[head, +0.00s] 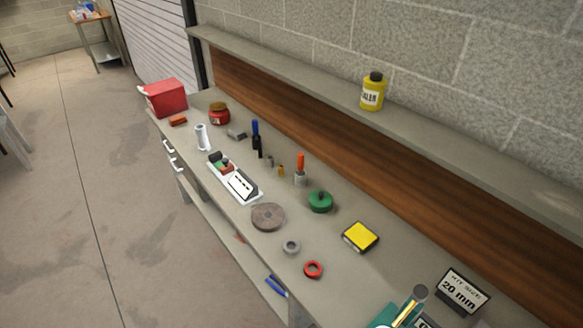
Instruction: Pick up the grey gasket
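The grey gasket (291,247) is a small grey ring lying flat near the front edge of the workbench (345,284). A red ring (313,269) lies to its lower right, apart from it. A larger brown-grey disc (268,217) lies to its upper left. Neither of my grippers shows in the head view.
A green round container (320,201) and a yellow-topped box (360,237) stand behind the rings. A white tray (247,200) lies to the left. A sign reading 20 mm (462,292) stands at the right. A yellow bottle (373,92) stands on the shelf (440,125) above.

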